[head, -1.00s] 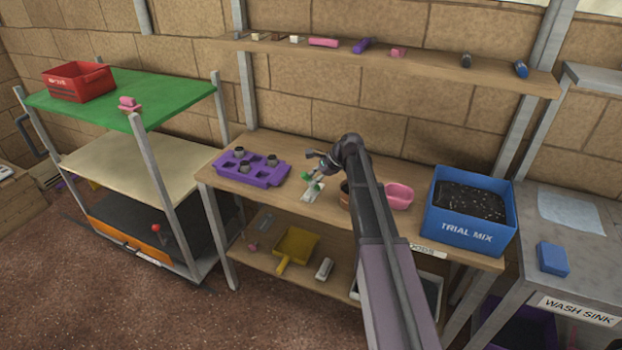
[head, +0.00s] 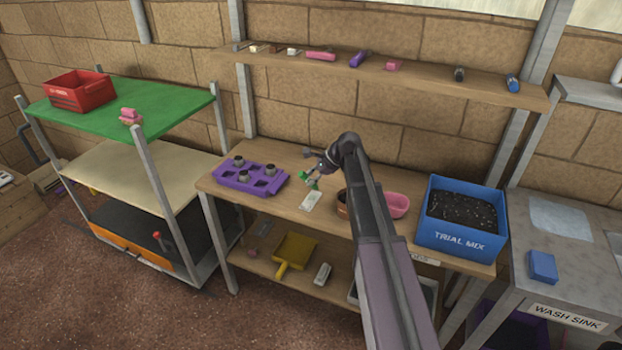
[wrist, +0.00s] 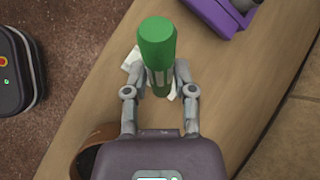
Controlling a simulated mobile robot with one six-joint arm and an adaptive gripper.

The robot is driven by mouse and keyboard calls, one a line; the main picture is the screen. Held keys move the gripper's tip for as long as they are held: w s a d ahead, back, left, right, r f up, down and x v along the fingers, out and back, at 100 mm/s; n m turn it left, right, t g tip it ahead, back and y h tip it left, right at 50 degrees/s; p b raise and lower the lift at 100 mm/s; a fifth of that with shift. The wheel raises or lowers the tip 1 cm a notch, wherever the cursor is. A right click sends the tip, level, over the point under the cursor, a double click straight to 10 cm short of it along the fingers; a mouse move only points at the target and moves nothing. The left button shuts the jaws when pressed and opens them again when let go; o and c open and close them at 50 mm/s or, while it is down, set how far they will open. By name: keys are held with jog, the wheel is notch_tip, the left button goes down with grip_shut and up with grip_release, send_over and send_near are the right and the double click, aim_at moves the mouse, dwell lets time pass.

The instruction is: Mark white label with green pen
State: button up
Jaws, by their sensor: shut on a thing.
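My gripper (wrist: 160,95) is shut on the green pen (wrist: 156,45), which stands between its two fingers in the wrist view. In the head view the green pen (head: 313,184) shows small at the end of my arm. The white label (head: 310,200) lies on the wooden bench, just below the pen in the picture. In the wrist view the white label (wrist: 131,60) is mostly hidden behind the pen, with only edges showing. I cannot tell whether the pen tip touches it.
A brown pot (head: 343,205), a pink bowl (head: 396,206) and a blue soil box (head: 445,239) stand to the right. A shelf (head: 430,79) runs above the bench.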

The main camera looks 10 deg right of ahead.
jog(key=shift+r+p, duration=0.5)
jog(key=shift+r, duration=0.25)
jog(key=shift+r+p, duration=1.5)
jog(key=shift+f, duration=0.1)
jog(key=shift+w+d+f+b, duration=0.1)
jog(key=shift+d+f+b, duration=0.15)
jog(key=shift+f+b, duration=0.65)
jog(key=shift+r+p, duration=0.3)
jog(key=shift+r, duration=0.1)
